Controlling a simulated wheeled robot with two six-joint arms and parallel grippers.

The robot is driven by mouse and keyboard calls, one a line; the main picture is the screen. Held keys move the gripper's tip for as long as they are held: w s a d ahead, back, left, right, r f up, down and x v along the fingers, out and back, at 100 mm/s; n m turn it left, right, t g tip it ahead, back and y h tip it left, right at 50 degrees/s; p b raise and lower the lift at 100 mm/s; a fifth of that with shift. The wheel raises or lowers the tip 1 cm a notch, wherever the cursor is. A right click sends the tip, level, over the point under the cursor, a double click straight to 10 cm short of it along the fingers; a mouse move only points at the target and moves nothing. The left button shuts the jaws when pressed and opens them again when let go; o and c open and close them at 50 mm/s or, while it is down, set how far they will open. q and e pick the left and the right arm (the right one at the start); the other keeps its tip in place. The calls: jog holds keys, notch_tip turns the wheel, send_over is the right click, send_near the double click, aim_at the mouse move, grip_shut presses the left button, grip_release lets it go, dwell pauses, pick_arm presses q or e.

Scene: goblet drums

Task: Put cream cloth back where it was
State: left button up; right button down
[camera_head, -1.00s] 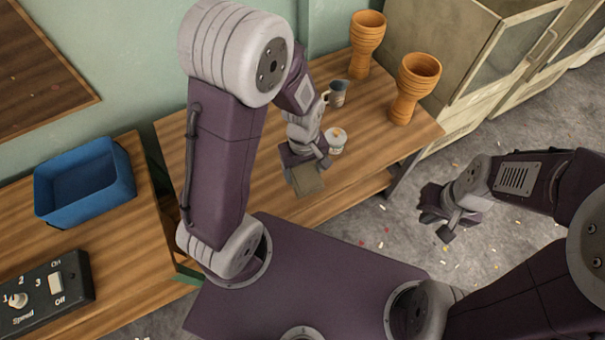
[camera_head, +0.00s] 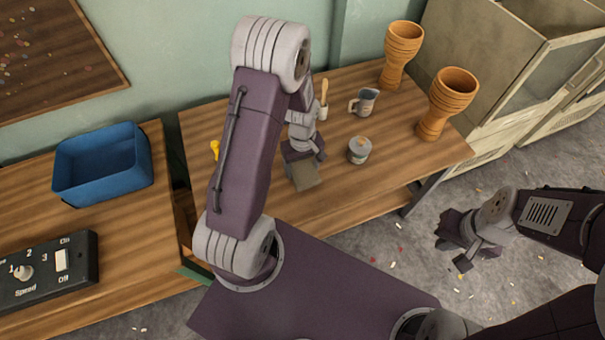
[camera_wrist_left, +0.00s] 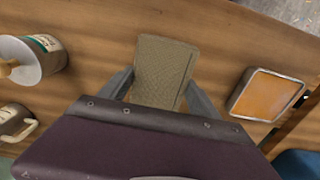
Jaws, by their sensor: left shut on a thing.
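The cream cloth, a folded greyish-tan rectangle (camera_head: 305,178), is held in my left gripper (camera_head: 303,164) above the wooden table. In the left wrist view the cloth (camera_wrist_left: 163,75) sticks out between the two fingers (camera_wrist_left: 160,92), which are shut on it. I cannot tell from these views whether its far end touches the table. My right gripper (camera_head: 458,250) hangs over the floor to the right of the table; its fingers look apart, with nothing between them.
A lidded jar (camera_head: 359,151), a grey jug (camera_head: 364,102) and two orange goblet drums (camera_head: 401,52) (camera_head: 446,101) stand right of the cloth. In the left wrist view an orange-topped square item (camera_wrist_left: 268,96) lies right. A blue bin (camera_head: 104,168) and switch box (camera_head: 45,270) are left.

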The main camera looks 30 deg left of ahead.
aim_at(302, 174)
pick_arm(q)
notch_tip(302, 174, down, 4)
jog(key=shift+f+b, duration=0.1)
jog(key=shift+b, duration=0.35)
jog(key=o, duration=1.6)
